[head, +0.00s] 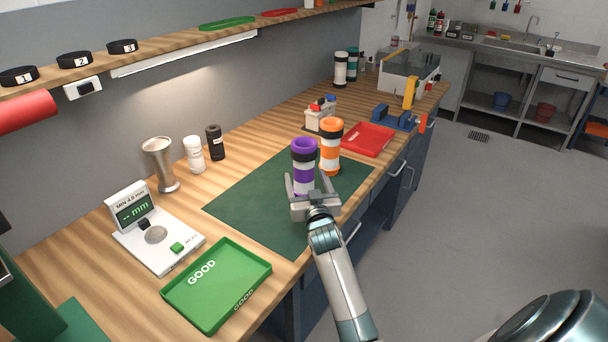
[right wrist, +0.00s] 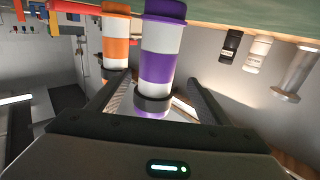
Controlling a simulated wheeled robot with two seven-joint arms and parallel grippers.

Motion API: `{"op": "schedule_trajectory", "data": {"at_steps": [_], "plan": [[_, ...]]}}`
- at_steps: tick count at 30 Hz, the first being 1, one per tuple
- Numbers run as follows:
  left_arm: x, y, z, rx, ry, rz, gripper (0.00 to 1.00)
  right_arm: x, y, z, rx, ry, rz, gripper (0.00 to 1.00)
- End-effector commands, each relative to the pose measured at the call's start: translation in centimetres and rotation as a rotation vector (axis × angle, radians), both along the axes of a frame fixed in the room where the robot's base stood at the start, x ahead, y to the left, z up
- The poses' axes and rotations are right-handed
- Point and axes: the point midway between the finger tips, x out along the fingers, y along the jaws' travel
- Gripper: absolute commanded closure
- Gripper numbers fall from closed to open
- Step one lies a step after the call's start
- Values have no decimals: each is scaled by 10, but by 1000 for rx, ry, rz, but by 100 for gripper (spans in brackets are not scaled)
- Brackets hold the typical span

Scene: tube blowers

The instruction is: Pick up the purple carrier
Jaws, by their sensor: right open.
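The orange carrier (head: 331,140) stands close behind to the right, and also shows in the wrist view (right wrist: 116,40). My left gripper is out of view.
A green GOOD tray (head: 216,308) and a white gauge (head: 160,245) are at the near left. A red tray (head: 368,139) lies beyond the orange carrier. A metal cup (head: 160,165) and small bottles stand along the back. The mat's left part is clear.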

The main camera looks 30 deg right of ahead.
Motion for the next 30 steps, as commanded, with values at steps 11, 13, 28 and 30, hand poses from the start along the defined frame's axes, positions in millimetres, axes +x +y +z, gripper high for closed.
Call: {"op": "schedule_trajectory", "data": {"at_steps": [11,13,28,30], "plan": [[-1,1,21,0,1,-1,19,35,-21,8,-1,0,-1,28],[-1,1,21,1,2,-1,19,38,-23,7,-1,1,-1,28],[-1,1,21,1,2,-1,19,40,-24,6,0,0,0,28],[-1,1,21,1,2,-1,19,40,-23,6,0,0,0,35]]}}
